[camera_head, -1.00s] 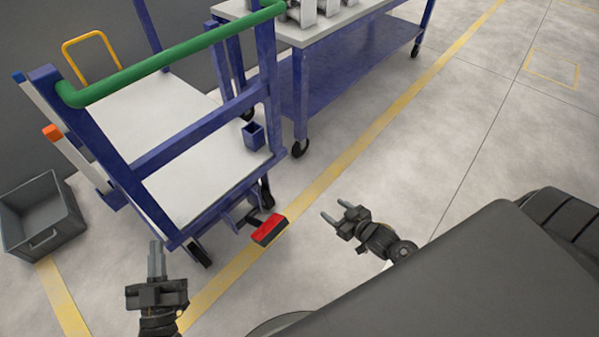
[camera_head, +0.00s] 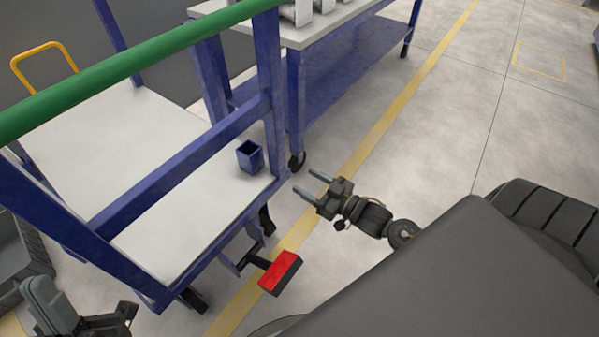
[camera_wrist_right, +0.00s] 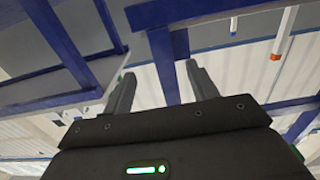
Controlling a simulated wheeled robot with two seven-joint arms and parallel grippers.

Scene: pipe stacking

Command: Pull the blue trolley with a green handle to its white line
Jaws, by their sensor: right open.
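The blue trolley (camera_head: 155,180) with pale shelves stands close on the left. Its green handle (camera_head: 120,75) runs along the top and leaves the picture at the left. My right gripper (camera_head: 307,182) is open and empty, right of the trolley's near corner post and below the handle. In the right wrist view its fingers (camera_wrist_right: 160,75) are spread with blue bars beyond them. My left gripper (camera_head: 45,295) is at the lower left, below the handle; its fingers are seen edge-on, so their gap is unclear. No white line is clear in view.
A blue table (camera_head: 325,25) with a pale top stands behind the trolley. A red pedal (camera_head: 280,272) juts from the trolley's base. A grey bin (camera_head: 25,250) is at the left edge. Open floor with a yellow line (camera_head: 395,110) lies to the right.

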